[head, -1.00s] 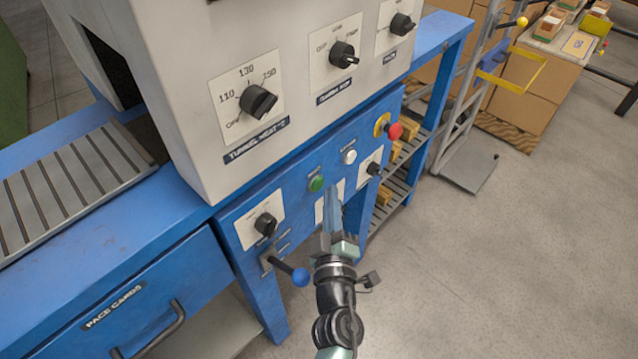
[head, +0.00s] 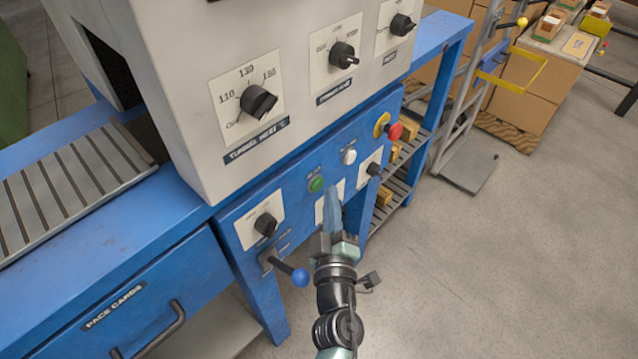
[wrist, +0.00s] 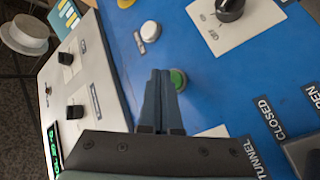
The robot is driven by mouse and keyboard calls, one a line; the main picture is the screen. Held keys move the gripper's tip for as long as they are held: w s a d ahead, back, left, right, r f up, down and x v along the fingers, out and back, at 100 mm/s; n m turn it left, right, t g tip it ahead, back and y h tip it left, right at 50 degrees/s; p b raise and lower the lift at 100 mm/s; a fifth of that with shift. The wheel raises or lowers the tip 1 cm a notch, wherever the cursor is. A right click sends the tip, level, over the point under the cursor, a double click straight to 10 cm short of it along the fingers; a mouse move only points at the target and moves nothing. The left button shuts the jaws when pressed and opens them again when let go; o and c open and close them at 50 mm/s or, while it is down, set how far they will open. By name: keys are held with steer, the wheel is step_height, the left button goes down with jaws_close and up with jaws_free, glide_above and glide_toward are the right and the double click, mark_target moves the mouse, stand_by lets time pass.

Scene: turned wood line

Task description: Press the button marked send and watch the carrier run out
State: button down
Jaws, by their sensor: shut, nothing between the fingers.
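A green button (head: 316,184) and a white button (head: 349,156) sit on the machine's blue front panel. Their small labels are too blurred to read, so I cannot tell which is marked send. My gripper (head: 331,192) is shut and empty, its fingers pointing at the panel just beside the green button. In the wrist view, my fingertips (wrist: 163,74) partly cover the green button (wrist: 179,79); I cannot tell whether they touch it. The white button (wrist: 150,31) shows clear beyond them. I cannot make out a carrier.
A red stop button (head: 395,131) is farther along the panel. A black knob (head: 266,224) and a blue-ball lever (head: 300,277) are left of my gripper. The slatted conveyor (head: 75,185) leads to the machine's opening.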

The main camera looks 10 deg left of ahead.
steer(key=shift+w+a, duration=0.1)
stand_by(0.6)
steer(key=shift+w+a, duration=0.2)
steer(key=shift+a, duration=0.05)
